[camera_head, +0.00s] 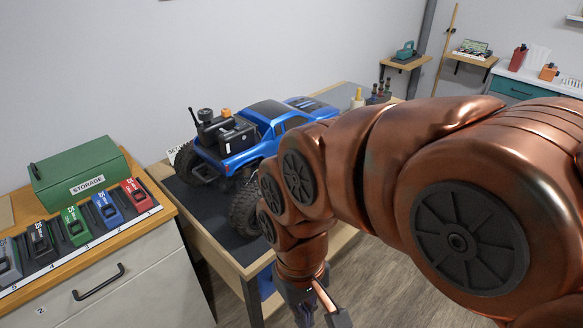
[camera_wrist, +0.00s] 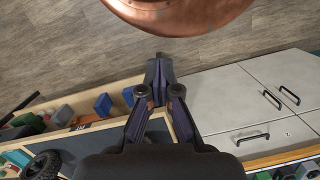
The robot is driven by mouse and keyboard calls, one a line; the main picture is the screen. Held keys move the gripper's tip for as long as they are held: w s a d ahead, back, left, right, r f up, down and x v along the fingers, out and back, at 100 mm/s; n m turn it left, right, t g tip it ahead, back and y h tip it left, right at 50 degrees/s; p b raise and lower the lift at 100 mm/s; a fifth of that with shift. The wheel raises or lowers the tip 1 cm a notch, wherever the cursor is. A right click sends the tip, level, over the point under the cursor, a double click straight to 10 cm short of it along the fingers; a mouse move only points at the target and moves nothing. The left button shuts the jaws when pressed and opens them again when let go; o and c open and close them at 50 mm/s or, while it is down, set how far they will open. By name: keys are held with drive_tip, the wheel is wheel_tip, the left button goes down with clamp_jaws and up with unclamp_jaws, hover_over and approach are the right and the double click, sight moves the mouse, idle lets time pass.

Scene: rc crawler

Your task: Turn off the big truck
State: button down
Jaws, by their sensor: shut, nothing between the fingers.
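The big truck (camera_head: 262,137) is a blue crawler with large black tires, standing on the dark mat of a wooden table. A black box with an orange part (camera_head: 226,115) and a black knob-like part sits at its rear. Whether this is a switch is too small to tell. My copper arm hides the truck's right side. My gripper (camera_head: 322,306) hangs low in front of the table edge, apart from the truck. In the wrist view my gripper (camera_wrist: 158,75) is shut and empty, and a truck tire (camera_wrist: 42,165) shows at lower left.
A green storage box (camera_head: 78,172) and a row of colored numbered batteries (camera_head: 107,209) stand on the cabinet (camera_head: 125,275) at left. The table's wooden edge (camera_head: 215,245) lies between my gripper and the truck. Shelves (camera_head: 405,62) hang on the far wall.

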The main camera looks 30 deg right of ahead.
drive_tip(key=w+a+f+m+y+b, duration=0.3)
drive_tip(key=w+a+m+y+b, duration=0.1)
drive_tip(key=w+a, duration=0.25)
drive_tip(key=w+d+m+t+y+b, duration=0.3)
drive_tip(key=w+m+t+y+b, duration=0.35)
drive_tip(key=w, duration=1.15)
drive_tip(key=w+d+f+m+t+b, duration=0.1)
drive_tip(key=w+d+f+m+t, duration=0.15)
drive_tip(key=w+d+m, duration=0.4)
drive_tip(key=w+d+f+m+t+b, duration=0.1)
drive_tip(key=d+m+t, duration=0.25)
drive_tip(key=d, duration=0.65)
drive_tip(key=w+d+f+m+t+b, duration=0.25)
drive_tip(key=w+d+m, duration=0.2)
drive_tip(key=d, duration=0.35)
drive_tip(key=s+d+f+m+t+h, duration=0.1)
drive_tip(key=d+f+m+t+h, duration=0.1)
drive_tip(key=d, duration=0.4)
drive_tip(key=s+d+f+m+t+h, duration=0.1)
drive_tip(key=d+f+m+h, duration=0.1)
drive_tip(key=d+m, duration=0.2)
drive_tip(key=d, duration=0.2)
drive_tip(key=shift+d+m+t+b, duration=0.3)
drive_tip(key=shift+m+t, duration=0.1)
drive_tip(key=shift+f+h, duration=0.1)
drive_tip(key=shift+h, duration=0.15)
